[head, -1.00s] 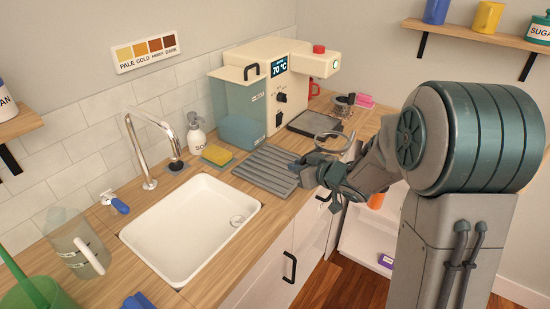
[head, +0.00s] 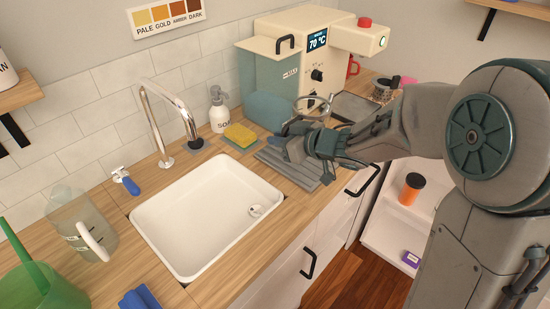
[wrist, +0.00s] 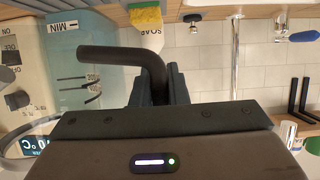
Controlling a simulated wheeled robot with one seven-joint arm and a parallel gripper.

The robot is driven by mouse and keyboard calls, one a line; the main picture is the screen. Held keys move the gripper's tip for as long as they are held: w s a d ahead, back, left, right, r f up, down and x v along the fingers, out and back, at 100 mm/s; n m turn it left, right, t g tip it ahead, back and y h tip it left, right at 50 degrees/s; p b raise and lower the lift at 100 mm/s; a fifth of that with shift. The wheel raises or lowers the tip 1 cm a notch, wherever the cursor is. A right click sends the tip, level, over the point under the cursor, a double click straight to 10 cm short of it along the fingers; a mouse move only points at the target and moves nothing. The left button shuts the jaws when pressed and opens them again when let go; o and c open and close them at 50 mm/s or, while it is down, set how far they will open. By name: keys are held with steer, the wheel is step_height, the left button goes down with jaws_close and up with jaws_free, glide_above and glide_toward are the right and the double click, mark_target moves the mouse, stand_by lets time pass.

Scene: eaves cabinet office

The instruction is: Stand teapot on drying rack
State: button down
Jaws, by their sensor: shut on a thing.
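The teapot (head: 313,98) shows in the head view as a clear glass body with a pale round rim, partly hidden by my gripper. In the wrist view its black bent handle (wrist: 112,53) runs between my fingers. My gripper (head: 297,134) is shut on this handle and holds the teapot over the grey ribbed drying rack (head: 285,168). The rack lies on the counter right of the sink and is partly covered by my gripper. I cannot tell whether the teapot's base touches the rack.
A hot-water machine (head: 330,55) with a blue-green tank (head: 278,85) stands close behind the teapot. A yellow-green sponge (head: 240,136) and soap bottle (head: 219,112) stand left of the rack. The white sink (head: 205,215) is empty. A measuring jug (head: 82,222) stands further left.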

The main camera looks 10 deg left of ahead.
steer(key=shift+s+a+f+b, duration=0.15)
steer(key=shift+a+f+b, duration=0.1)
steer(key=shift+f, duration=0.6)
steer(key=shift+s+a+f+b, duration=0.1)
steer(key=shift+a+f+b, duration=0.15)
steer(key=shift+f, duration=0.6)
steer(key=shift+s+a+f+b, duration=0.15)
steer(key=shift+a+f, duration=0.15)
steer(key=shift+f, duration=0.55)
steer(key=shift+f, duration=0.2)
steer(key=c, duration=1.4)
jaws_free()
steer(key=shift+r, duration=0.15)
